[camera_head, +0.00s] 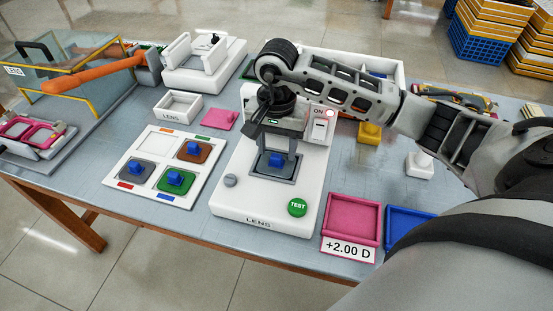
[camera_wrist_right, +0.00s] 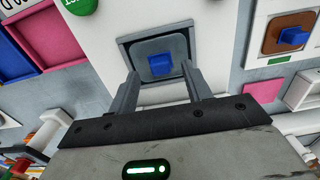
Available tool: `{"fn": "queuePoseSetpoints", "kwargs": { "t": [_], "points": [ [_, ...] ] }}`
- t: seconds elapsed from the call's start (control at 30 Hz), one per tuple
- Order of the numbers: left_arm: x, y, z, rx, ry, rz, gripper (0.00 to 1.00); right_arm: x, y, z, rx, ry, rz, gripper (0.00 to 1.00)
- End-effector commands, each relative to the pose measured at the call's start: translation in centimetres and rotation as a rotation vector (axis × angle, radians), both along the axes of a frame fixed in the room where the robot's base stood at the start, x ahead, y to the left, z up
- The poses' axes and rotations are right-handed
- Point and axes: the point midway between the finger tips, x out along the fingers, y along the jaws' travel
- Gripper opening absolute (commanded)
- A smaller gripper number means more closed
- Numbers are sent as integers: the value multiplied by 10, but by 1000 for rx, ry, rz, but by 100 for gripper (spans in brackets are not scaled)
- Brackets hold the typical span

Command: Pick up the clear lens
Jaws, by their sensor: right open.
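A grey, see-through-looking square lens plate with a blue knob (camera_head: 276,160) sits in the dark recess of the white LENS test unit (camera_head: 240,195). It also shows in the right wrist view (camera_wrist_right: 161,66). My right gripper (camera_head: 278,151) is above this plate, pointing down, with its fingers spread on either side of the blue knob. In the wrist view the open fingers (camera_wrist_right: 161,80) reach the near edge of the recess, and nothing is held between them. Whether the tips touch the plate cannot be told. My left gripper is not in view.
A white panel (camera_head: 112,184) left of the unit holds grey, brown and green plates with blue knobs. A pink tray (camera_head: 350,214) marked +2.00 D and a blue tray (camera_head: 405,226) stand to the right. A green TEST button (camera_head: 298,207) is on the unit's front.

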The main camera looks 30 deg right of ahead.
Motion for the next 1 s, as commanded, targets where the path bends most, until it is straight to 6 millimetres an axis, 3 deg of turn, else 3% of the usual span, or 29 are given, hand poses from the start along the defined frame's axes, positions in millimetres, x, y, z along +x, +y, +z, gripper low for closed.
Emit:
{"fn": "queuePoseSetpoints", "kwargs": {
  "t": [0.17,0.4,0.43,0.6,1.0],
  "points": [
    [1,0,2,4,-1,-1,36,0,0,-20,1,1,0,49],
    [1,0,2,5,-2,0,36,0,0,-23,1,-2,1,49],
    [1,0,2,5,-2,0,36,0,0,-23,1,-1,1,46],
    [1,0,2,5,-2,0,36,0,0,-23,1,-1,1,1],
    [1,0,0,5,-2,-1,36,1,0,-18,0,-4,0,0]
  ]
}}
